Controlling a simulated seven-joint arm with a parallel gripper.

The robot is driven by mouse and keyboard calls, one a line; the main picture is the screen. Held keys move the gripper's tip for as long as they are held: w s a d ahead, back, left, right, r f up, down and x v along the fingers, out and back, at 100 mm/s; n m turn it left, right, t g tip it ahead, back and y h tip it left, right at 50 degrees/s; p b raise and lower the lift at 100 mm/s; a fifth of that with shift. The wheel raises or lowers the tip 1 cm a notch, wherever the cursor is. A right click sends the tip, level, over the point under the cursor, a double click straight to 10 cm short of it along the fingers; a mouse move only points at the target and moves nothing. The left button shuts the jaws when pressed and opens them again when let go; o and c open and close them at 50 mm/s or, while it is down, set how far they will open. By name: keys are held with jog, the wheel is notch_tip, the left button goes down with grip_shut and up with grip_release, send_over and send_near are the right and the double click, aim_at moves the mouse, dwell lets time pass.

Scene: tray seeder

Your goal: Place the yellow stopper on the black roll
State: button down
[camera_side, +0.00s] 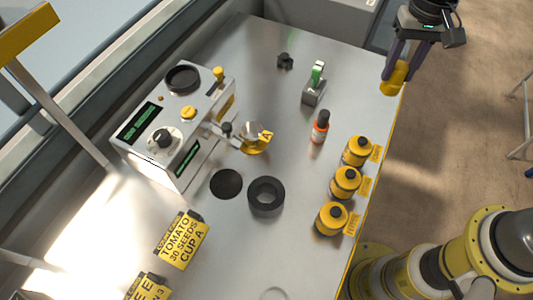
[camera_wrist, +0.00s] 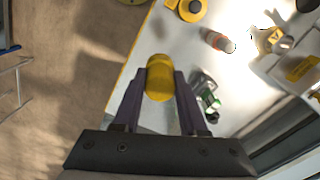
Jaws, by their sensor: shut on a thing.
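My gripper (camera_side: 397,68) is at the far right corner of the table, raised above its edge. It is shut on the yellow stopper (camera_side: 394,80), a short yellow cylinder. In the wrist view, the stopper (camera_wrist: 159,82) sits between the two dark fingers. The black roll (camera_side: 266,197), a thick ring with an open middle, lies flat near the table's middle. It is well to the left of and nearer than my gripper in the side view. I cannot make out the roll in the wrist view.
The seeder machine (camera_side: 168,118) stands at left, with a yellow cup (camera_side: 256,143) beside it. A flat black disc (camera_side: 226,184) lies left of the roll. An orange bottle (camera_side: 320,127), a green-topped device (camera_side: 314,86) and yellow-topped jars (camera_side: 345,182) stand between gripper and roll or along the right edge.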

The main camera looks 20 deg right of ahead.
jog(key=s+a+r+n, duration=0.2)
jog(key=s+a+n, duration=0.3)
jog(key=s+a, duration=0.35)
jog(key=s+a+r+n, duration=0.2)
jog(key=s+a+n, duration=0.3)
jog(key=s+a, duration=0.4)
send_over(267, 194)
notch_tip(267, 194, down, 10)
jog(key=shift+f, duration=1.65)
jog(key=shift+f, duration=0.1)
jog(key=shift+c, duration=2.2)
grip_release()
